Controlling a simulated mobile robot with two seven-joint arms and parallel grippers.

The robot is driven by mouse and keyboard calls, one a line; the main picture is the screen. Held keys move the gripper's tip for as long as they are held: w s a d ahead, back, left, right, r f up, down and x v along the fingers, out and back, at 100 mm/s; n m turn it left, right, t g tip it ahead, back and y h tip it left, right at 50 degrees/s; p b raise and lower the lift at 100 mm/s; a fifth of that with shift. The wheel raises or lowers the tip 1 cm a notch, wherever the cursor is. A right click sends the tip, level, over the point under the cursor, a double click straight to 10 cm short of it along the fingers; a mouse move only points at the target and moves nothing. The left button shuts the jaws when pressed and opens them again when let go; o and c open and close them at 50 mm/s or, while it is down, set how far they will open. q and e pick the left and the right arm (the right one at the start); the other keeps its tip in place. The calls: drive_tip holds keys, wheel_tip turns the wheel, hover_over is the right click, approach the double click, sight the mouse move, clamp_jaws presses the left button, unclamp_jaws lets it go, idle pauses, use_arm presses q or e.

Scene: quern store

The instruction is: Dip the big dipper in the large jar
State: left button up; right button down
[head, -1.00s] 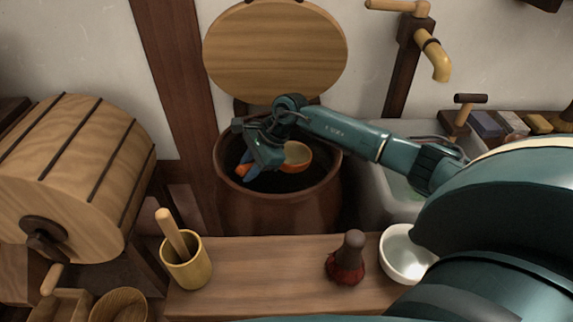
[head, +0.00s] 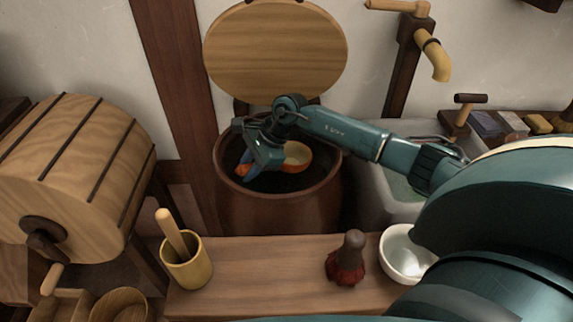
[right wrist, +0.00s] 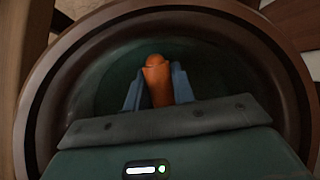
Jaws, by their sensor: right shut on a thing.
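The large jar (head: 280,212) is a wide brown vessel behind the wooden counter, its round lid (head: 275,52) raised against the wall. My right gripper (head: 243,170) is inside the jar's mouth, shut on the orange handle of the big dipper (head: 297,155). The dipper's bowl, orange outside and pale inside, shows right of the gripper within the rim. The right wrist view shows the orange handle (right wrist: 157,80) between the blue fingers, with the jar's rim (right wrist: 38,95) around them. The gripper hides part of the dipper. My left gripper is not seen.
The counter (head: 255,262) holds a yellow cup with a pestle (head: 187,262), a dark-red brush-like object (head: 347,262) and a white bowl (head: 400,252). A wooden drum (head: 75,170) stands left. A sink (head: 378,200) and yellow tap (head: 436,60) are right of the jar.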

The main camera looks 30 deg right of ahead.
drive_tip(key=shift+r, duration=0.15)
drive_tip(key=shift+r+p, duration=0.7)
drive_tip(key=shift+r, duration=0.75)
drive_tip(key=shift+r+h+p, duration=0.8)
drive_tip(key=shift+r+p, duration=0.15)
drive_tip(key=shift+p, duration=0.3)
wheel_tip(320, 180, up, 6)
drive_tip(key=p, duration=0.3)
drive_tip(key=shift+r, duration=0.2)
drive_tip(key=shift+s+p, duration=0.1)
drive_tip(key=shift+p, duration=0.2)
idle(2.0)
